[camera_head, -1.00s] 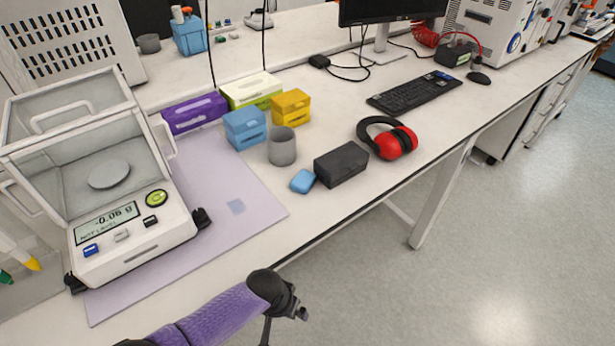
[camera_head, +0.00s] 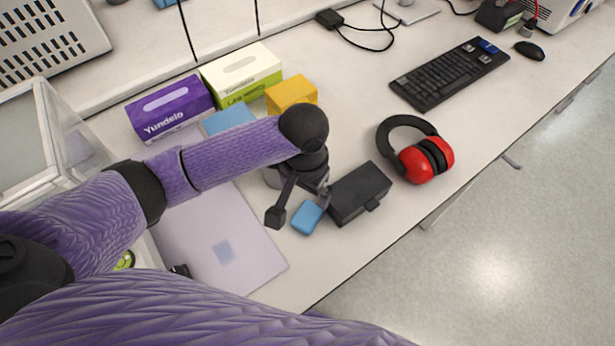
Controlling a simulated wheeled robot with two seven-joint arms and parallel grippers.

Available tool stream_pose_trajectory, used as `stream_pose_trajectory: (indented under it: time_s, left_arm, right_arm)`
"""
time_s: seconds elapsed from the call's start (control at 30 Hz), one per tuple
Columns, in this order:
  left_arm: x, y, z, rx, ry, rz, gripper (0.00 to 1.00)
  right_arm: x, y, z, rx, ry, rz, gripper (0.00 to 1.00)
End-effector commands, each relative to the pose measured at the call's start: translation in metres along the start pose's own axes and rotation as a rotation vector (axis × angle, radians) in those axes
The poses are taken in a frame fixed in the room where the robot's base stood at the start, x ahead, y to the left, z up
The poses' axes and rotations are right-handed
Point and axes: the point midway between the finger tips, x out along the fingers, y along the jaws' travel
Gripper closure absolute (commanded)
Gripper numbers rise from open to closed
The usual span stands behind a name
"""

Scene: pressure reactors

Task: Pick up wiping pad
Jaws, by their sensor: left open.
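The wiping pad appears to be the small blue block (camera_head: 307,217) lying on the bench, left of a black box (camera_head: 359,193). My left gripper (camera_head: 299,204) reaches in from the left and points down over the bench. Its jaws are open, with one finger left of the blue pad and the other by the pad's upper right, near the black box. The jaws are empty, and I cannot tell how high above the pad they are. My right gripper is not in view.
A lilac mat (camera_head: 246,277) with a faint blue square patch lies at the left. My arm partly covers the grey cup, blue box and balance. Purple (camera_head: 170,107), green-white (camera_head: 241,72) and yellow (camera_head: 291,94) boxes stand behind. Red earmuffs (camera_head: 416,160) lie right; the bench's front edge is close.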

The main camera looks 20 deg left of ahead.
Motion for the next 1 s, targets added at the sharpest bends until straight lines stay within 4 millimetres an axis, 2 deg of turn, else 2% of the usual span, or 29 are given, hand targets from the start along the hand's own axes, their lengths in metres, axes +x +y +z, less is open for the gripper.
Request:
stream_pose_trajectory:
  time_s: [0.1,0.3,0.4,0.5,0.77,1.0]
  left_arm:
    - [0.026,0.000,0.001,-0.001,-0.005,0.000,0.00]
    - [0.058,0.001,-0.002,0.000,-0.002,0.001,0.00]
    - [0.081,0.001,-0.005,-0.001,-0.003,0.000,0.00]
    - [0.096,0.001,-0.005,0.000,-0.002,-0.001,0.00]
    - [0.098,0.001,-0.005,0.000,0.001,0.000,0.00]
    - [0.098,0.001,-0.005,0.000,0.001,0.000,0.49]
  right_arm:
    - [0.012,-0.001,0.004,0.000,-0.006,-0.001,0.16]
    - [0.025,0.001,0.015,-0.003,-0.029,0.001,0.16]
    - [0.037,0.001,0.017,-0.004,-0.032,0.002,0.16]
    - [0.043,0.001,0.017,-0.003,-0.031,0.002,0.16]
    - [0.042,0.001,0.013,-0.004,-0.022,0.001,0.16]
    - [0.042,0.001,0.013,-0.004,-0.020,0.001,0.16]
